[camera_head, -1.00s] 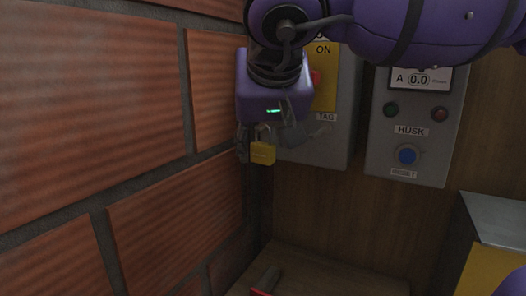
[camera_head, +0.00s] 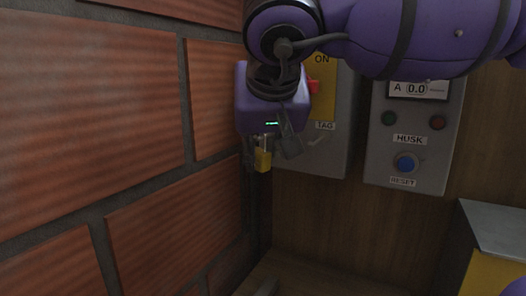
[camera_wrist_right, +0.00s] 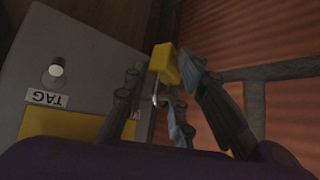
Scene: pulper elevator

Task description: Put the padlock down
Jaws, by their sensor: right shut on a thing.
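A padlock with a yellow body (camera_head: 263,161) hangs below my right gripper (camera_head: 268,148) in the head view, close to the brick wall. In the right wrist view the padlock's yellow body (camera_wrist_right: 165,63) and part of its metal shackle show between the fingers of my right gripper (camera_wrist_right: 165,88), which is shut on it. The fingers hide part of the shackle. The padlock is in the air, in front of the lower left of the grey ON/TAG box. My left gripper is not in view.
The brick wall (camera_head: 95,125) is close on the left. The grey ON/TAG box (camera_head: 327,150) and the HUSK panel (camera_head: 405,150) are on the wooden back wall. A wooden surface (camera_head: 320,284) lies below. A grey-topped yellow box (camera_head: 497,230) stands at right.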

